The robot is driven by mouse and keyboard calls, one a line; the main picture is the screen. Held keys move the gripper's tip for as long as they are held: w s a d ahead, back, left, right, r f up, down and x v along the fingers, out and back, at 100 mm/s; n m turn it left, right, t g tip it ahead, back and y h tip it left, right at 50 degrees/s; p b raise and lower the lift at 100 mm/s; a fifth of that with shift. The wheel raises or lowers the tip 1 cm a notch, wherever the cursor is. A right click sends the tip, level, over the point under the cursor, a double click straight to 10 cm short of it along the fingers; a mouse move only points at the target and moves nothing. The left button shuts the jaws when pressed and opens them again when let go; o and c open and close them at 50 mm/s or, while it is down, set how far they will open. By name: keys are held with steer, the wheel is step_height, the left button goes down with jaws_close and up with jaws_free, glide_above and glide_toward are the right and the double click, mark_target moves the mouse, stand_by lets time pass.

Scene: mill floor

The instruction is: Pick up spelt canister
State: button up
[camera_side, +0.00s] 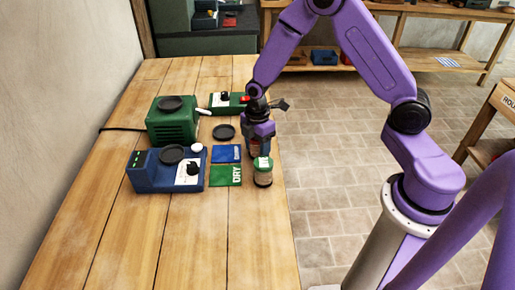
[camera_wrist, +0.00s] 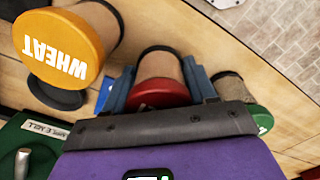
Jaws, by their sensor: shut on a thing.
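My gripper (camera_side: 259,143) points down at the table's right edge, and its fingers also show in the wrist view (camera_wrist: 160,88). It is shut on a red-lidded canister (camera_wrist: 161,93), mostly hidden by the fingers in the side view. No name is readable on that canister, and I cannot tell whether it is clear of the table. A green-lidded canister (camera_side: 263,172) stands just in front of the gripper; it also shows at the right in the wrist view (camera_wrist: 262,118). A yellow-lidded canister marked WHEAT (camera_wrist: 68,53) is at the upper left of the wrist view.
A blue machine (camera_side: 165,172) and a green machine (camera_side: 172,125) stand to the left. A blue card (camera_side: 227,153) and a green card marked DRY (camera_side: 225,175) lie beside the canisters. A dark disc (camera_side: 224,131) lies behind them. The table's front (camera_side: 190,245) is clear.

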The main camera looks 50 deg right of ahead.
step_height(320, 180, up, 2)
steer(key=shift+r, duration=0.2)
steer(key=s+r, duration=1)
steer(key=s, duration=0.4)
steer(key=w+a+f, duration=0.1)
steer(key=w+a, duration=0.5)
steer(key=w, duration=0.4)
steer(key=w+a+f, duration=0.1)
steer(key=w+a, duration=0.6)
steer(key=w, duration=0.3)
steer(key=w+a+f, duration=0.1)
steer(key=w+a, duration=0.5)
steer(key=w, duration=0.4)
steer(key=shift+w+f, duration=0.2)
steer(key=shift+f, duration=2.7)
steer(key=shift+f, duration=0.1)
